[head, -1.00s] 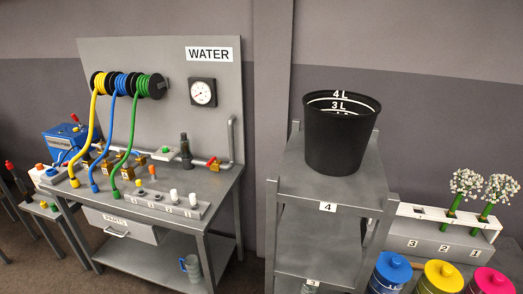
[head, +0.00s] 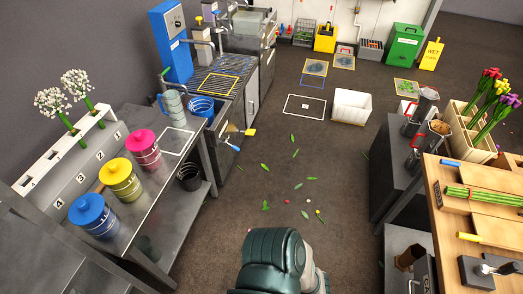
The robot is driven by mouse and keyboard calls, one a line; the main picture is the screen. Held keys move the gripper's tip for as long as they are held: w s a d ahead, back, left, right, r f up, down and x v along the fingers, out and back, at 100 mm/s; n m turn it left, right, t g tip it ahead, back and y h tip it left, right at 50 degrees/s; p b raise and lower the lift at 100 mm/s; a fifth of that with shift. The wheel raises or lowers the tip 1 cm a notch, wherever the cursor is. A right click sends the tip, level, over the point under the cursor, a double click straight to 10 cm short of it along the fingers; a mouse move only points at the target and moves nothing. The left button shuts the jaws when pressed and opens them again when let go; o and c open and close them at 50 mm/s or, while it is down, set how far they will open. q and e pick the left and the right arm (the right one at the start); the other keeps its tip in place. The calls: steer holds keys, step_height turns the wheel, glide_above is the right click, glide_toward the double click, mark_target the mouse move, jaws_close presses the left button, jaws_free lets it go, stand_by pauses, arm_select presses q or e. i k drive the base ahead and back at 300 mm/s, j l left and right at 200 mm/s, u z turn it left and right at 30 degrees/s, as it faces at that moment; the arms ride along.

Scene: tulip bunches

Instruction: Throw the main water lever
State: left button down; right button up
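The WATER panel and its red lever are out of view now; a second ago they stood at the left of the head view. A blue cabinet with a pipe (head: 170,42) stands at the back left; I cannot tell whether any lever is on it. A dark green rounded part of my own body shows at the bottom middle. Neither gripper is in view.
A bench at left holds blue (head: 92,215), yellow (head: 121,180) and pink (head: 143,150) canisters. A wooden worktop (head: 455,215) with flower stems is at right. A white bin (head: 352,107) stands on the floor. The middle floor is open, with scattered leaves.

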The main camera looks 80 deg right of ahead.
mark_target(234, 148)
steer(key=z, duration=2.35)
steer(key=i+l, duration=0.5)
